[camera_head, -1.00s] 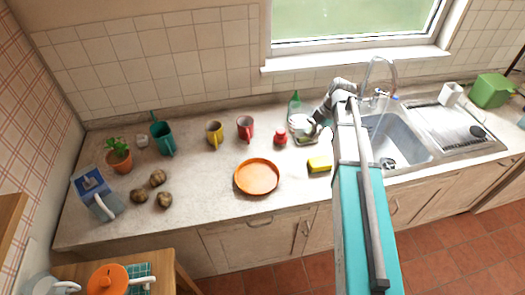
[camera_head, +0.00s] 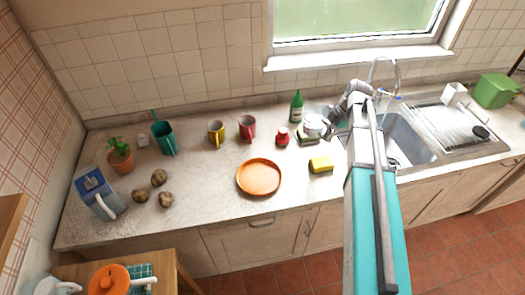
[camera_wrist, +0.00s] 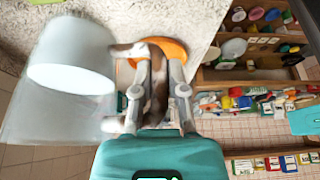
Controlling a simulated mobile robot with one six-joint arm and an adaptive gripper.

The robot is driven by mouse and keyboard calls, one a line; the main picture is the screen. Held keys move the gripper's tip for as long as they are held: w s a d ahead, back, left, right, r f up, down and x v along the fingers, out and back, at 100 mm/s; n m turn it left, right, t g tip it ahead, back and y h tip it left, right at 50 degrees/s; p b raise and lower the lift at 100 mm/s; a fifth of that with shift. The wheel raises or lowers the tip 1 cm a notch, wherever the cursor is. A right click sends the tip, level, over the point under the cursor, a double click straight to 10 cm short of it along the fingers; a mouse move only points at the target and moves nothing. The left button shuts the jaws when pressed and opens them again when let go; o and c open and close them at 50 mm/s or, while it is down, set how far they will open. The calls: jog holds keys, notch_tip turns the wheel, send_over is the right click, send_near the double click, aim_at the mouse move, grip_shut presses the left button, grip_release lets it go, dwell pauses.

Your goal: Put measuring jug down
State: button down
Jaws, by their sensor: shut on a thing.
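The measuring jug (camera_wrist: 72,75) is pale and translucent and fills the left of the wrist view. My gripper (camera_wrist: 156,80) is shut on its handle (camera_wrist: 125,50), with the jug's body beside the fingers. In the head view the jug is a small whitish shape (camera_head: 313,124) at the end of my arm, over the counter left of the sink. My gripper is small and partly hidden there. I cannot tell whether the jug's base touches the counter.
A green bottle (camera_head: 296,106), a red jar (camera_head: 282,136), a dark flat item (camera_head: 308,139) and a yellow sponge (camera_head: 321,164) are close to the jug. An orange plate (camera_head: 259,177) lies left of the sponge. The sink (camera_head: 404,140) is to the right. Counter between plate and potatoes (camera_head: 159,178) is clear.

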jog(key=s+a+m+t, duration=0.1)
jog(key=s+a+m, duration=0.1)
jog(key=s+a, duration=1)
jog(key=a, duration=0.3)
jog(key=shift+s+a+m, duration=0.3)
jog(key=shift+a+m, duration=0.1)
jog(key=shift+w+f, duration=0.1)
jog(key=shift+w+a+f+b, duration=0.55)
jog(key=shift+w+f+b, duration=1)
jog(key=shift+w, duration=0.55)
jog(key=shift+w+a+f+b, duration=0.55)
jog(key=shift+w+f+b, duration=0.95)
jog(key=shift+w, duration=0.6)
jog(key=shift+w+a+f+b, duration=0.55)
jog(key=shift+w+f+b, duration=1)
jog(key=shift+w, duration=0.55)
jog(key=shift+r, duration=0.1)
jog(key=shift+w+a+f+b, duration=0.15)
jog(key=shift+w+f+b, duration=0.35)
jog(key=shift+f+b, duration=0.25)
jog(key=shift+s+f+b, duration=0.1)
jog(key=shift+f+b, duration=1.2)
